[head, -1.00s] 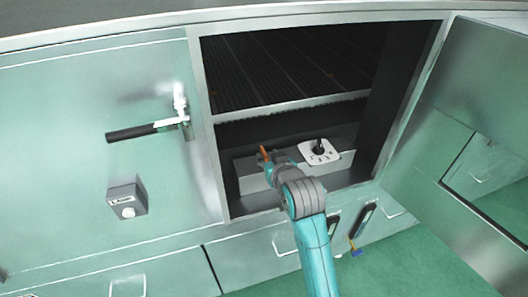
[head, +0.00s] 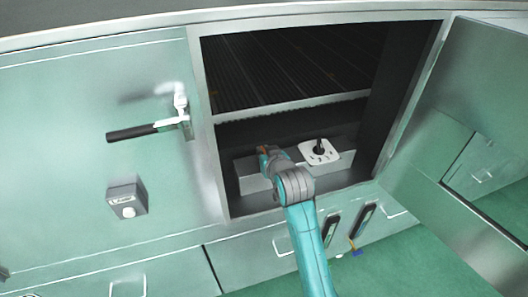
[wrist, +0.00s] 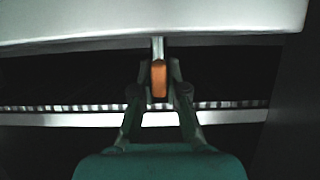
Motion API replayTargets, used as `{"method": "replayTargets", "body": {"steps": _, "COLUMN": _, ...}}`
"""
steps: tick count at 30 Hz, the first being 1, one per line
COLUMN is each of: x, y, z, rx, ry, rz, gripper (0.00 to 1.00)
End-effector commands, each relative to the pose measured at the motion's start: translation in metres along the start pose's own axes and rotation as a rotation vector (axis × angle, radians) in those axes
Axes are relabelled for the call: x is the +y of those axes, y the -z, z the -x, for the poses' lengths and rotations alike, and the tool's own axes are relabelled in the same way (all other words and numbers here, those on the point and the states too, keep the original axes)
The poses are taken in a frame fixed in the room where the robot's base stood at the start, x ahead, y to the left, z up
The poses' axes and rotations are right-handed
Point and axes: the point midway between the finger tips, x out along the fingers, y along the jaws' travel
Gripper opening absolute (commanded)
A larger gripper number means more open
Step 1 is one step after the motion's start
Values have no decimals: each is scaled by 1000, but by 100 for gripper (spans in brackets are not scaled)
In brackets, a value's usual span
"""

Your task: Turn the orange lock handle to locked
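The orange lock handle (wrist: 159,78) shows in the wrist view as a short upright bar below a pale metal stem. In the head view only a small bit of orange shows, at the left end of the grey box inside the open compartment. My gripper (wrist: 159,72) has one finger on each side of the handle, close against it, and appears shut on it. In the head view my gripper (head: 265,151) covers most of the handle. The handle's exact turn is hard to tell there.
The grey box (head: 250,182) carries a white plate with a black knob (head: 319,146) to the right of my gripper. A metal frame surrounds the compartment. An open door (head: 470,110) stands at the right. A black-handled latch (head: 140,131) is on the left panel.

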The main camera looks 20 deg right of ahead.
Motion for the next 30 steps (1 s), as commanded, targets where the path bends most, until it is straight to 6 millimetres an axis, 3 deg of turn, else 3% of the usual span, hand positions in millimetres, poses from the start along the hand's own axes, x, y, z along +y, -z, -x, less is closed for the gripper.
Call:
{"method": "replayTargets", "body": {"steps": 11, "x": -2, "y": 0, "z": 0, "rx": 0, "ry": -67, "rz": -26, "gripper": 0}}
{"method": "replayTargets", "body": {"steps": 30, "x": -1, "y": 0, "z": 0, "rx": 0, "ry": -428, "rz": -177, "gripper": 0}}
